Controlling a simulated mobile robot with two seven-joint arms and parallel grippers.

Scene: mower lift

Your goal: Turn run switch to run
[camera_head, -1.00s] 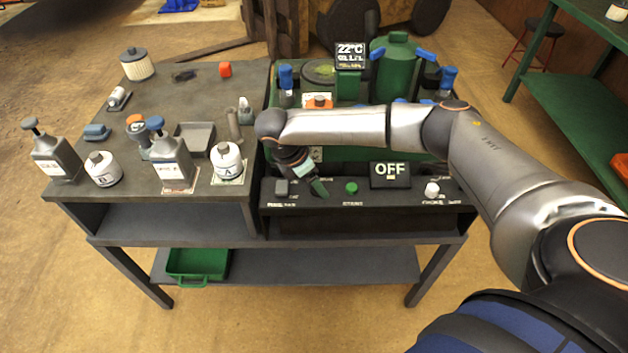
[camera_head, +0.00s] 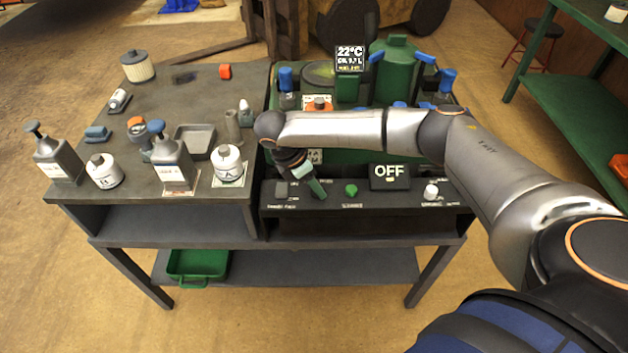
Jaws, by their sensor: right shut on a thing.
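The control panel (camera_head: 375,205) runs along the front of the right bench. At its left end is a small grey block (camera_head: 282,188), which looks like the run switch; its exact setting cannot be read. My right gripper (camera_head: 318,193) points down at the panel just right of this block. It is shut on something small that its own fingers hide. A black display (camera_head: 389,177) on the panel reads OFF. A green start button (camera_head: 351,190) sits right of the gripper, and a white knob (camera_head: 431,191) is at the right end. My left gripper is not in view.
The left table holds pump bottles (camera_head: 170,165), white canisters (camera_head: 229,163), a grey tray (camera_head: 195,140) and a filter (camera_head: 137,66). Green machinery with blue clamps (camera_head: 397,70) stands behind the panel. A green bin (camera_head: 198,264) rests on the lower shelf.

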